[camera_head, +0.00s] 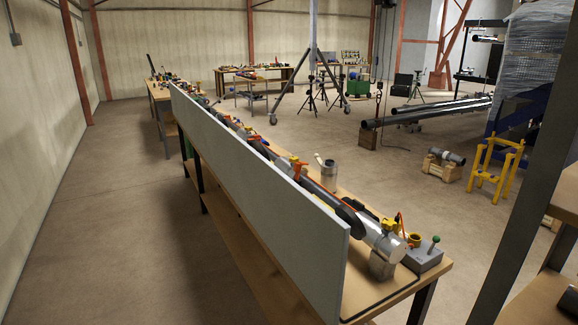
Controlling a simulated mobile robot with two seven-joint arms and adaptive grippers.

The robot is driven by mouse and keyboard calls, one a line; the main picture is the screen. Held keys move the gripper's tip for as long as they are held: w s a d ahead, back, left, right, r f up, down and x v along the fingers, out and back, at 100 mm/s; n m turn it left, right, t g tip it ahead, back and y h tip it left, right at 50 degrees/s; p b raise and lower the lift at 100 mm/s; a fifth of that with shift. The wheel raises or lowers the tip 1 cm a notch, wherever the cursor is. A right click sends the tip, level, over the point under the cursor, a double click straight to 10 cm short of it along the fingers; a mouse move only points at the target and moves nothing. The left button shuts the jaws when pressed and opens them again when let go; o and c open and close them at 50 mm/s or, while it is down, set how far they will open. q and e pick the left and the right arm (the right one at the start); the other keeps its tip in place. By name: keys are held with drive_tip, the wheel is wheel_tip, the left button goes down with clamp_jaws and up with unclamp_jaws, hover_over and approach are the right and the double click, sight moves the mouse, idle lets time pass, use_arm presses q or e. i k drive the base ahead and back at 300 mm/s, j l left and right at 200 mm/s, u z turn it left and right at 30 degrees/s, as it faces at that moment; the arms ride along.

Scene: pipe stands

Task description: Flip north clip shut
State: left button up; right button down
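A long dark pipe (320,190) runs along a wooden workbench, partly hidden by a grey upright panel (270,195). Its near end is a silvery pipe piece (385,242) resting on a metal support (381,265). An orange and yellow clip-like fitting (391,225) sits on this near end. Another orange fitting (297,168) stands farther along the pipe, and a smaller one (253,137) is beyond it. I cannot tell which is the north clip, or whether any of them is open or shut. Neither of my grippers is in view.
A grey box with a green-knobbed lever (427,257) sits at the bench's near right corner. A short grey cylinder (329,177) stands behind the pipe. Yellow stands (495,167) are on the floor at right. A dark post (525,170) crosses the right side. The left floor is clear.

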sight(297, 166)
drive_tip(key=i+j, duration=0.3)
drive_tip(key=i+j+z, duration=0.1)
drive_tip(key=i+j, duration=0.15)
drive_tip(key=j, duration=0.2)
drive_tip(key=i+j, duration=0.3)
drive_tip(key=j, duration=0.15)
drive_tip(key=i+j, duration=0.25)
drive_tip(key=j, duration=0.15)
drive_tip(key=i+j+z, duration=0.1)
drive_tip(key=i+j, duration=0.45)
drive_tip(key=j, duration=0.25)
drive_tip(key=i+j+z, duration=0.1)
drive_tip(key=i+j, duration=0.15)
drive_tip(key=j, duration=0.2)
drive_tip(key=i+j, duration=0.25)
drive_tip(key=j, duration=0.2)
